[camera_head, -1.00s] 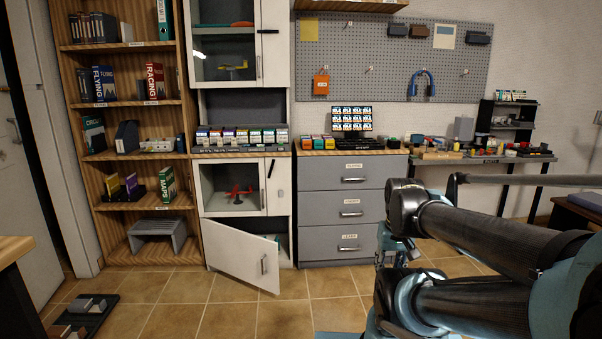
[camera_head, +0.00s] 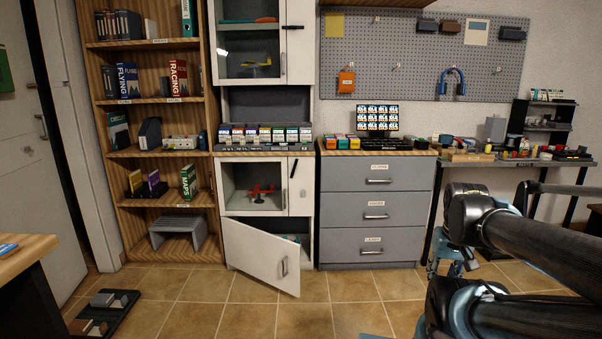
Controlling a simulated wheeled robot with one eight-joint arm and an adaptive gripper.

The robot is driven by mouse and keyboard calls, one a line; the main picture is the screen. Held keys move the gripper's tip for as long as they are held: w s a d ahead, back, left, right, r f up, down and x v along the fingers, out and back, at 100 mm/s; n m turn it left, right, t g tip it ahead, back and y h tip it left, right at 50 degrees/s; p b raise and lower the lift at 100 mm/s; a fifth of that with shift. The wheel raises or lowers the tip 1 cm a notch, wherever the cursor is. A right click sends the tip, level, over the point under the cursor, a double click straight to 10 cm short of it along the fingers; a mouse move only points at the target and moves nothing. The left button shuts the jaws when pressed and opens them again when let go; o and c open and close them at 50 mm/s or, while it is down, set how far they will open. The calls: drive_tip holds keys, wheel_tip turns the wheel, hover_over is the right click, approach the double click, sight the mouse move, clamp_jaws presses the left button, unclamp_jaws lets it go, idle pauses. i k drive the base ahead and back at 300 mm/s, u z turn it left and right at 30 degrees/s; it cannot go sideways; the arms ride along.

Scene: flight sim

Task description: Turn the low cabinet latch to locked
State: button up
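The low cabinet (camera_head: 223,200) stands left of the grey drawers, under a shelf with a row of small boxes. Its upper glass door (camera_head: 254,190) is shut with a red model plane behind it. A small black latch (camera_head: 294,168) sits near the top right of this door, close to upright with a slight tilt. A lower white door (camera_head: 262,257) hangs open toward me. My arm is at the right, far from the latch. A blue part of it hangs before the drawers' right side; I cannot make out the gripper's fingers there.
Grey drawers (camera_head: 371,215) stand right of the cabinet, shut. A wooden bookshelf (camera_head: 164,201) is on the left. A dark tray with blocks (camera_head: 105,312) lies on the floor at lower left. A table corner (camera_head: 25,246) juts in at left. Tiled floor before the cabinet is clear.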

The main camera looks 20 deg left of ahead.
sight(295, 163)
drive_tip(key=i, duration=0.95)
drive_tip(key=u, duration=0.05)
